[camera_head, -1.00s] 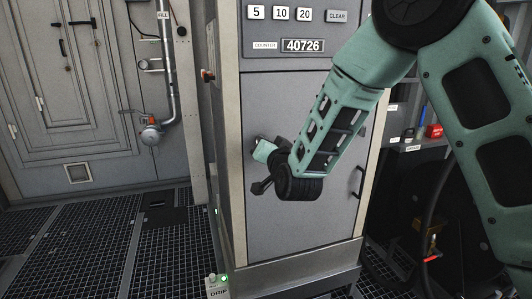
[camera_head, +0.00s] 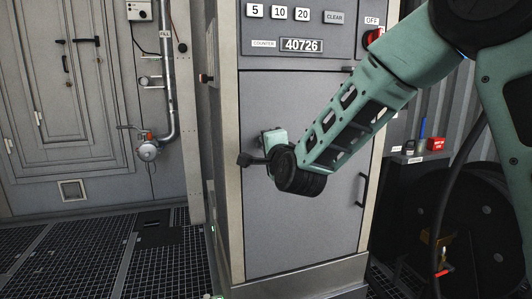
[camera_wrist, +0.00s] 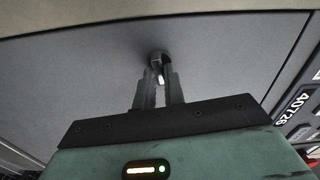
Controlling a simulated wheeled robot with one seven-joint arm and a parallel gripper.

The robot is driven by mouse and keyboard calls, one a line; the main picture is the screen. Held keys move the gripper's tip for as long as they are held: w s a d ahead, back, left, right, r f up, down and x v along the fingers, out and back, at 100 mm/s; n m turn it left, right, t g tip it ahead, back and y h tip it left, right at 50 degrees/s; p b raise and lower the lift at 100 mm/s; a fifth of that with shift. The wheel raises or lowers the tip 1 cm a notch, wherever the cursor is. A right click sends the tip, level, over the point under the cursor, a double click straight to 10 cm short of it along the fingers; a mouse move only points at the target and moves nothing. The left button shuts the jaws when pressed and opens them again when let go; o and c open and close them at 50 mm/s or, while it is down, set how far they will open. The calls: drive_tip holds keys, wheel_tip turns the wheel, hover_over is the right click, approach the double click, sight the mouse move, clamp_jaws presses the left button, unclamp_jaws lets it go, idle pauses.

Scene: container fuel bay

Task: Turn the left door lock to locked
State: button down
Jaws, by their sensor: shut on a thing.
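The left door lock (camera_wrist: 157,57) is a small dark round knob with a pale tab, set in the grey cabinet door near its left edge. In the wrist view, the two dark fingers of my gripper (camera_wrist: 159,82) reach up to the door and are closed around the pale tab. In the head view, my gripper (camera_head: 264,141) is against the upper left part of the door (camera_head: 300,235) and hides the lock. Which way the lock points is hard to tell.
Above the door is a panel with number buttons, a CLEAR button (camera_head: 334,17) and a counter (camera_head: 302,45) reading 40726. A red OFF switch (camera_head: 374,37) is at upper right. A door handle (camera_head: 363,190) is at right. Grated floor (camera_head: 90,245) lies open at left.

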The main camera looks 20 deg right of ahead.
drive_tip(key=shift+a+m+b, duration=0.1)
drive_tip(key=shift+m+b, duration=0.4)
drive_tip(key=shift+m, duration=0.3)
drive_tip(key=shift+r, duration=0.15)
drive_tip(key=c, duration=1.5)
unclamp_jaws()
drive_tip(key=shift+s+b, duration=2.75)
drive_tip(key=shift+s, duration=5.95)
